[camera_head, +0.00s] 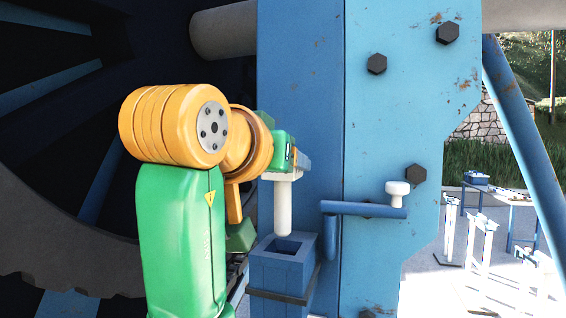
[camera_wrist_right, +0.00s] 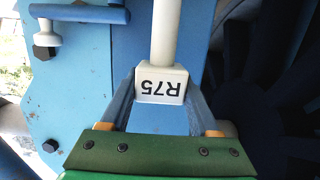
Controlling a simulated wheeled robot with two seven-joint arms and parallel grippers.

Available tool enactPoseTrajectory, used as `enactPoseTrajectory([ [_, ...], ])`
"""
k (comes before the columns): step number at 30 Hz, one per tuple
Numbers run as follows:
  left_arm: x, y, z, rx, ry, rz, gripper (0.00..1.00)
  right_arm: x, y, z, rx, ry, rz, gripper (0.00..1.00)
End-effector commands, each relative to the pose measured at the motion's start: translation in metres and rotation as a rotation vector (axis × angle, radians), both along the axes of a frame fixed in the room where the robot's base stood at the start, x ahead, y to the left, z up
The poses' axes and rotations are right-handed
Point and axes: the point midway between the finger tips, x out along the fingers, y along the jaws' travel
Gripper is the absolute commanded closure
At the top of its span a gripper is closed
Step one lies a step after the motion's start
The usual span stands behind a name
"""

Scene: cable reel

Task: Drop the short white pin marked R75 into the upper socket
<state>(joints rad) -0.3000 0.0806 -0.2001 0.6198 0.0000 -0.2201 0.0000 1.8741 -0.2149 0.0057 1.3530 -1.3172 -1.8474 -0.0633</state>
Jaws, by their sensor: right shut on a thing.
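The white pin (camera_head: 284,205) hangs upright with its block-shaped head at the top and its round shaft down. Its head, marked R75 (camera_wrist_right: 160,84), sits between the fingers of my right gripper (camera_wrist_right: 160,98), which is shut on it. In the head view my right gripper (camera_head: 300,160) is partly hidden by its own arm. Below the pin is a blue square socket (camera_head: 283,270) with an open top. My left gripper is not in view.
A blue upright plate (camera_head: 390,130) with dark bolts stands right behind the socket. A blue bar with a white-knobbed pin (camera_head: 397,192) sticks out to the right of the socket. A large dark reel (camera_head: 60,200) fills the left. White and blue stands (camera_head: 480,240) are far right.

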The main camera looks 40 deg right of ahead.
Motion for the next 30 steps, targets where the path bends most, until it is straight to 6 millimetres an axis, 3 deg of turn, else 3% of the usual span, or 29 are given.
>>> enactPoseTrajectory([
  [10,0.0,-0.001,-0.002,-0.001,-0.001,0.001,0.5,0.0,0.001,-0.002,-0.001,-0.002,0.0,1.0],
  [30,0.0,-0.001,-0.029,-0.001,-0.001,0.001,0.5,0.0,0.001,-0.03,-0.002,-0.002,0.001,1.0],
])
